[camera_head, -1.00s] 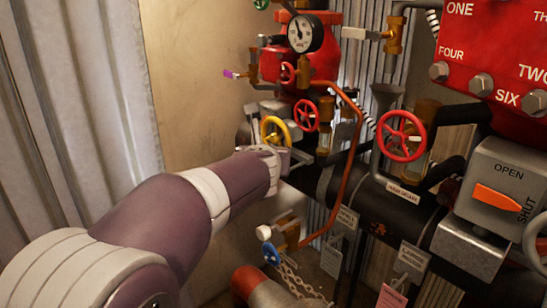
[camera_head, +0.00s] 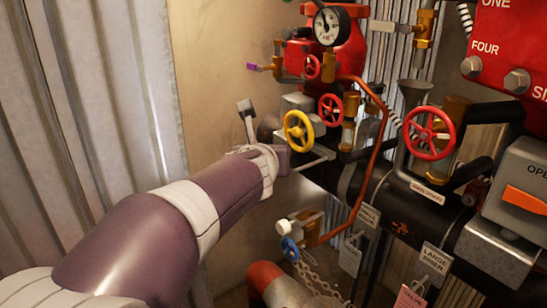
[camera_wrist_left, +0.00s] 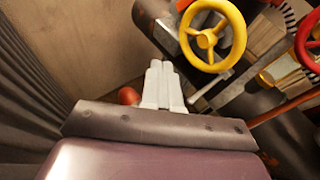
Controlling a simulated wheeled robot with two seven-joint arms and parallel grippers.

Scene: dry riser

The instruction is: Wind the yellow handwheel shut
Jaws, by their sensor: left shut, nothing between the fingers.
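The yellow handwheel (camera_head: 299,132) is a spoked ring on the pipework right of the plain wall panel. It also shows at the top of the left wrist view (camera_wrist_left: 212,35). My left arm comes in from the left and its wrist ends just below and left of the wheel; the fingers are hidden there. In the left wrist view my left gripper (camera_wrist_left: 163,68) is shut and empty. Its pale fingers lie left of and below the wheel, apart from it in the picture. My right gripper is not in view.
Red handwheels stand close right of the yellow one (camera_head: 330,110) and farther right (camera_head: 429,133). A copper pipe (camera_head: 380,130) bends down nearby, and a pale rod (camera_head: 315,161) lies under the yellow wheel. A blue handwheel (camera_head: 290,249) sits below. The wall panel (camera_head: 215,75) at left is bare.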

